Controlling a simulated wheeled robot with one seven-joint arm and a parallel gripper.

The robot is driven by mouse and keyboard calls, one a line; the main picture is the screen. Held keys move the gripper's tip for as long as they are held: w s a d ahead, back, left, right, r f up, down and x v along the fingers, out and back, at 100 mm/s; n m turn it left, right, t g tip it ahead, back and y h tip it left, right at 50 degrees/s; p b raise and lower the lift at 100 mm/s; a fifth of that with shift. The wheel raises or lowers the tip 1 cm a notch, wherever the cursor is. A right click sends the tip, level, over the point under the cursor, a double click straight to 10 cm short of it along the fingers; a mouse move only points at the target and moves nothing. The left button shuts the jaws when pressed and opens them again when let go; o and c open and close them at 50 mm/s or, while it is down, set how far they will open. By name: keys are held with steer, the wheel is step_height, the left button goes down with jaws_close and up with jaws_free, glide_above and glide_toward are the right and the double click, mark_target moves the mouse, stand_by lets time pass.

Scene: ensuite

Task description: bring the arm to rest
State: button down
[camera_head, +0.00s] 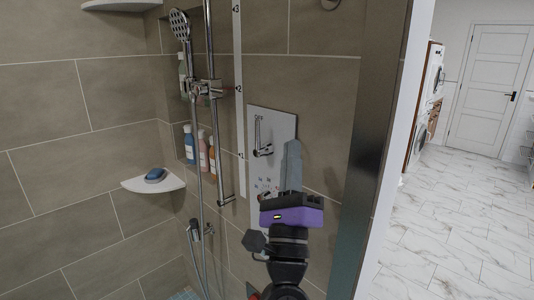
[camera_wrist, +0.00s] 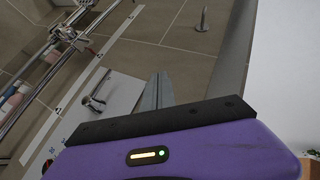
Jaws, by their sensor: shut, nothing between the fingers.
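My gripper (camera_head: 292,148) is raised in front of the tiled shower wall in the head view, its fingers pointing up. Its purple and black body is just below the fingers. In the wrist view my gripper (camera_wrist: 159,80) shows its grey fingers together, with nothing between them. The fingers stand in front of the right edge of a light wall panel (camera_head: 267,178) with a chrome lever. I cannot tell how far they are from the wall.
A shower rail with a hand shower (camera_head: 180,25) and hose is left of my gripper. Bottles (camera_head: 203,150) stand in a niche. A corner shelf (camera_head: 142,185) holds a blue object (camera_head: 155,175). A wall edge (camera_head: 372,150) is close on the right; open marble floor (camera_head: 460,225) lies beyond.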

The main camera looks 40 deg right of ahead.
steer(key=s+a+f+n+t+y, duration=0.2)
steer(key=s+a+f+n+y, duration=0.15)
steer(key=f+n+y, duration=0.45)
steer(key=s+a+f+n+t+y, duration=0.1)
steer(key=s+a+f+n+y, duration=0.3)
steer(key=n, duration=0.8)
steer(key=s+a+f+n+t+y, duration=0.2)
steer(key=a+f+n+y, duration=0.35)
steer(key=n, duration=0.45)
steer(key=s+a+f+n+g+y, duration=0.1)
steer(key=s+a+f+n+g, duration=0.1)
steer(key=s+f, duration=0.5)
steer(key=s+a+f+n+g+y, duration=0.1)
steer(key=s+f+g, duration=0.4)
steer(key=s, duration=0.8)
step_height(320, 180, down, 2)
steer(key=a+n, duration=0.1)
steer(key=n, duration=0.1)
steer(key=shift+f+n+g+y, duration=0.25)
steer(key=shift+n+g+y, duration=0.1)
steer(key=shift+n+g, duration=0.05)
